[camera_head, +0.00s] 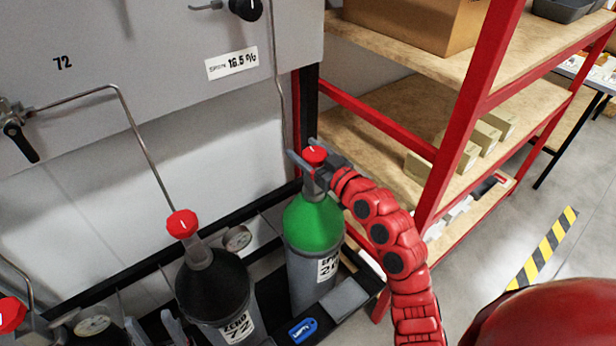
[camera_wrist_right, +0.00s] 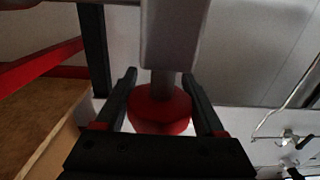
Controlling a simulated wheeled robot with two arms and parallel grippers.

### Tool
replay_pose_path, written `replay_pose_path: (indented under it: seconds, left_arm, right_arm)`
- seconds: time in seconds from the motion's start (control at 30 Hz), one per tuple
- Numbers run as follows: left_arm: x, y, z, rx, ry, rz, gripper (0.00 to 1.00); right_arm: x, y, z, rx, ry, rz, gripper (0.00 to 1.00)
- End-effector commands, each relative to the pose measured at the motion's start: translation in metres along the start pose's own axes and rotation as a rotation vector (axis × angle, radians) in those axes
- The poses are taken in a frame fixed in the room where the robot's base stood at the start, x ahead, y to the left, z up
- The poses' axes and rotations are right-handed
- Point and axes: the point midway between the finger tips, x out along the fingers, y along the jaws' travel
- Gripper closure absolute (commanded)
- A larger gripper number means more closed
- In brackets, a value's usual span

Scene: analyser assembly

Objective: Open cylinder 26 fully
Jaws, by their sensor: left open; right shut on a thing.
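The cylinder with the green shoulder (camera_head: 314,224) stands upright in the rack; its label (camera_head: 328,267) starts with a 2, the rest hard to read. Its red valve knob (camera_head: 314,154) is on top, with a white mark. My right gripper (camera_head: 312,163) is shut on this knob, reaching in from the right. In the right wrist view the red knob (camera_wrist_right: 160,108) sits between the two dark fingers (camera_wrist_right: 165,100).
A black cylinder (camera_head: 212,288) labelled 72 with a red knob (camera_head: 182,223) stands to the left. Another red knob (camera_head: 10,314) is at the left edge. A red-framed shelf (camera_head: 465,110) stands close on the right. A blue tag (camera_head: 303,330) lies in front.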

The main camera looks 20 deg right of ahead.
Motion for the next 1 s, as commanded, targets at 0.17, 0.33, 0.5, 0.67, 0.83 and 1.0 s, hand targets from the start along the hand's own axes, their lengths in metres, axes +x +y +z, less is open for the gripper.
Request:
replay_pose_path:
  seconds: [0.17, 0.33, 0.5, 0.67, 0.83, 1.0]
  left_arm:
    - [-0.071, 0.004, 0.012, 0.000, 0.000, 0.000, 0.50]
    - [-0.110, 0.005, 0.019, 0.000, 0.000, 0.000, 0.50]
    - [-0.140, 0.007, 0.024, 0.000, 0.000, 0.000, 0.50]
    - [-0.160, 0.008, 0.027, 0.000, 0.000, 0.000, 0.50]
    - [-0.174, 0.009, 0.029, 0.000, 0.000, 0.000, 0.50]
    - [-0.180, 0.009, 0.030, 0.000, 0.000, 0.000, 0.50]
  right_arm:
    - [-0.001, -0.001, 0.011, -0.005, 0.012, -0.101, 0.84]
    - [-0.001, -0.005, 0.008, -0.004, 0.011, -0.201, 0.85]
    - [-0.002, -0.009, 0.006, -0.004, 0.006, -0.293, 0.84]
    - [-0.002, -0.011, 0.004, -0.002, 0.005, -0.367, 0.84]
    - [-0.003, -0.013, 0.002, -0.001, 0.006, -0.425, 0.85]
    - [-0.003, -0.015, 0.000, -0.001, 0.004, -0.459, 0.85]
